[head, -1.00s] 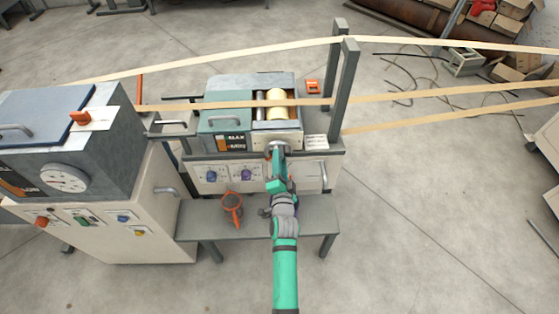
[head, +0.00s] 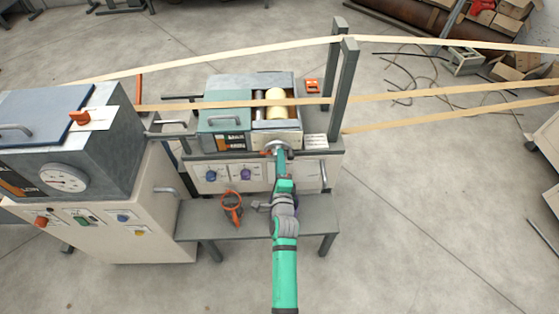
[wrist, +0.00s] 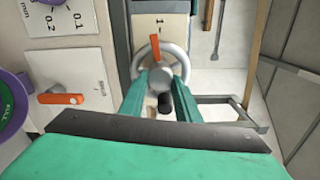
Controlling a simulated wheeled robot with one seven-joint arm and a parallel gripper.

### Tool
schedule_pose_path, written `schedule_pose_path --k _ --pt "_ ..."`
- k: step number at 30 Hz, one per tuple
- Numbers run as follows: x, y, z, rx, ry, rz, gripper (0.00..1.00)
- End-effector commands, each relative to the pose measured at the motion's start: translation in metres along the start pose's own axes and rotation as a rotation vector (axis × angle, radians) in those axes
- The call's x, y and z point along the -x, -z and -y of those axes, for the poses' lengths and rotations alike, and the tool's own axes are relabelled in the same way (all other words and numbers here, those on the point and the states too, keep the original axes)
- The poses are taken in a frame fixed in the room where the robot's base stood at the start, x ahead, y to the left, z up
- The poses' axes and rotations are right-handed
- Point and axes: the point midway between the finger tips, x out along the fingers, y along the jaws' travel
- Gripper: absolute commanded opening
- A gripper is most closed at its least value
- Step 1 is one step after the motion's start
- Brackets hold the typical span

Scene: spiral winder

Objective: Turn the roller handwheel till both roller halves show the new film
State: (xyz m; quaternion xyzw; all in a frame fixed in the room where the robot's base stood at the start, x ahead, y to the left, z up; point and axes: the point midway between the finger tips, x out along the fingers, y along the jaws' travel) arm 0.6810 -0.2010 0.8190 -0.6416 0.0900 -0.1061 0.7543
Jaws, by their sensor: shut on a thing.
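The roller handwheel (wrist: 182,62) is a pale grey ring on the machine's front, filling the middle of the wrist view. It has a grey hub, an orange pointer (wrist: 155,48) and a dark knob (wrist: 165,103). My gripper (wrist: 161,88) is shut on the handwheel, its teal fingers on either side of the hub; the exact contact is partly hidden. In the head view my gripper (head: 279,150) is at the machine's front. The roller (head: 276,97) shows pale yellow in the open box above. I cannot tell the film on each half.
A tan strip (head: 400,96) runs across in front of the roller, between upright posts (head: 343,90). A control cabinet (head: 110,225) with a dial is at left.

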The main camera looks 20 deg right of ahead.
Motion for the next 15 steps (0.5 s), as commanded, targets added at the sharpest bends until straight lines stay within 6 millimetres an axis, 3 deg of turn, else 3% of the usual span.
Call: schedule_pose_path --k 14,15 --pt "0.0000 0.0040 0.0011 -0.013 0.003 -0.006 0.07" --pt "0.0000 0.0041 0.0011 -0.013 0.003 -0.006 0.34"
